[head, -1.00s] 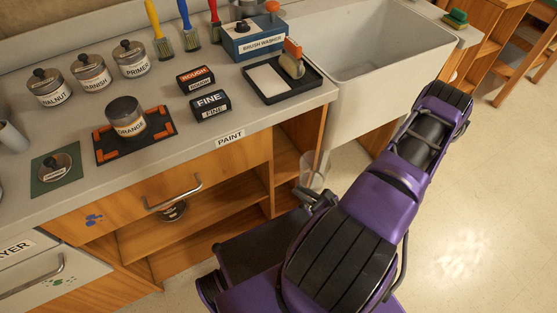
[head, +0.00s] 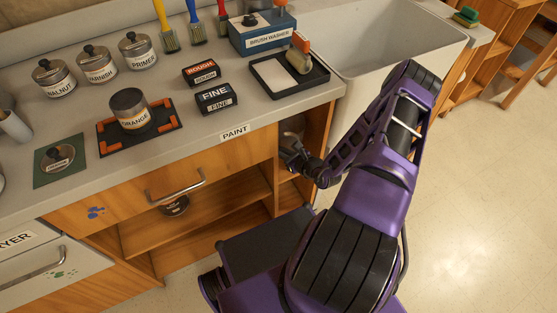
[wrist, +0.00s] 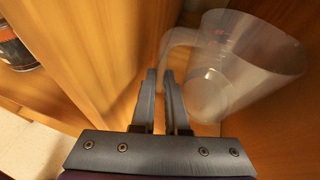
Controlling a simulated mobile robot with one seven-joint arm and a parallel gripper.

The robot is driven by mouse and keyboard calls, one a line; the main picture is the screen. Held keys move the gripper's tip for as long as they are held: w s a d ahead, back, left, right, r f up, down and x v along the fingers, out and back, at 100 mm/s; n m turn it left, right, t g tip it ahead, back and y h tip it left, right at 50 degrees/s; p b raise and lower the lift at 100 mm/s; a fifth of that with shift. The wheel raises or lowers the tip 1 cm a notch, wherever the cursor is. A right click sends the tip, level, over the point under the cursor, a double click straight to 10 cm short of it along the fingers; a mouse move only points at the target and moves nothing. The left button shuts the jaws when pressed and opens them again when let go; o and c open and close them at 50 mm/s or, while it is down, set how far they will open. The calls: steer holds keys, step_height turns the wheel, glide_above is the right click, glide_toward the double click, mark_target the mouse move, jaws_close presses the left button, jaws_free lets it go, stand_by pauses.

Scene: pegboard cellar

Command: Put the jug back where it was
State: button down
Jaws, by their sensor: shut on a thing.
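The jug (wrist: 250,65) is clear plastic with a handle and faint red markings. It shows tilted in the wrist view, just beyond my fingers. My gripper (wrist: 167,95) is shut on the jug's handle. In the head view my gripper (head: 290,150) is at the opening of the narrow right-hand compartment of the wooden cabinet (head: 235,155), under the counter. There the jug is mostly hidden and faint. Wooden panels surround it in the wrist view; I cannot tell whether its base touches a shelf.
The compartment's walls are close around the jug. A dark tin (head: 175,206) stands on the shelf to the left. The counter (head: 190,128) above holds the orange jar (head: 129,112), sanding blocks and a black tray (head: 288,88). A white sink (head: 390,45) is at right.

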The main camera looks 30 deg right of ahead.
steer(key=shift+w+f+b, duration=0.2)
steer(key=shift+f+b, duration=0.4)
steer(key=shift+f, duration=2.2)
steer(key=shift+f, duration=0.1)
steer(key=c, duration=0.9)
jaws_free()
steer(key=shift+f, duration=0.1)
steer(key=p+v, duration=0.2)
steer(key=v, duration=1.5)
steer(key=shift+s+d+r, duration=0.1)
steer(key=shift+d+r, duration=0.1)
steer(key=shift+r, duration=0.05)
